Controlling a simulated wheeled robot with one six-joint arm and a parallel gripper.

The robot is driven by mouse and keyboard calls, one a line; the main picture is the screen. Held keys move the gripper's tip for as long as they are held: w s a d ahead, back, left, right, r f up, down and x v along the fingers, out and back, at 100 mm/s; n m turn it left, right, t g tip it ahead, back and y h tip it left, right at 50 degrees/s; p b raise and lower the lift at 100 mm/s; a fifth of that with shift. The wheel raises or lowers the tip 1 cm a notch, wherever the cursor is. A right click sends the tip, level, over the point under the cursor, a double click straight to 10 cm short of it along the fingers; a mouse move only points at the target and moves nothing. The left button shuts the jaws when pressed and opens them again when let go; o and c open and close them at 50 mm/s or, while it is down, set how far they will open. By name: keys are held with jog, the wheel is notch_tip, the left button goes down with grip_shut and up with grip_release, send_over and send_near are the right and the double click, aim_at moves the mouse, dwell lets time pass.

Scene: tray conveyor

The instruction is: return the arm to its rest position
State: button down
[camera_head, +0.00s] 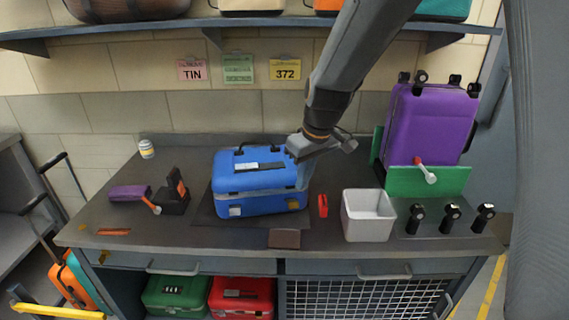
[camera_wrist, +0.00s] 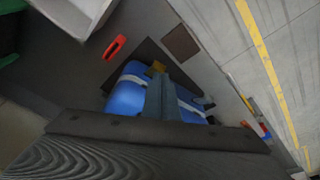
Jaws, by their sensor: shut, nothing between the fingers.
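My arm reaches down from the top right in the head view. My gripper (camera_head: 303,172) is beside the upper right end of a blue suitcase (camera_head: 250,182). Its fingers are shut and empty. In the wrist view my gripper (camera_wrist: 166,74) overlaps the blue suitcase (camera_wrist: 126,98) and hides part of it. Whether they touch cannot be told. The suitcase stands closed on a dark mat (camera_head: 204,212) on the workbench (camera_head: 165,242), its handle on top.
A red tag (camera_head: 323,206) and a white bin (camera_head: 367,228) stand right of the suitcase. A purple suitcase (camera_head: 428,125) stands in a green holder (camera_head: 437,182) at the right. Black stamps (camera_head: 450,217) line the right front. A shelf (camera_head: 165,27) with luggage runs above the bench.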

jog(key=s+d+f+m, duration=0.1)
jog(key=s+d+m, duration=0.2)
jog(key=s+d, duration=0.4)
jog(key=s+d+f+m+g+h, duration=0.1)
jog(key=s+d+f+m, duration=0.1)
jog(key=s+d+m, duration=0.2)
jog(key=s+d, duration=0.3)
jog(key=s, duration=0.5)
jog(key=shift+s+h, duration=0.2)
jog(key=shift+h, duration=0.1)
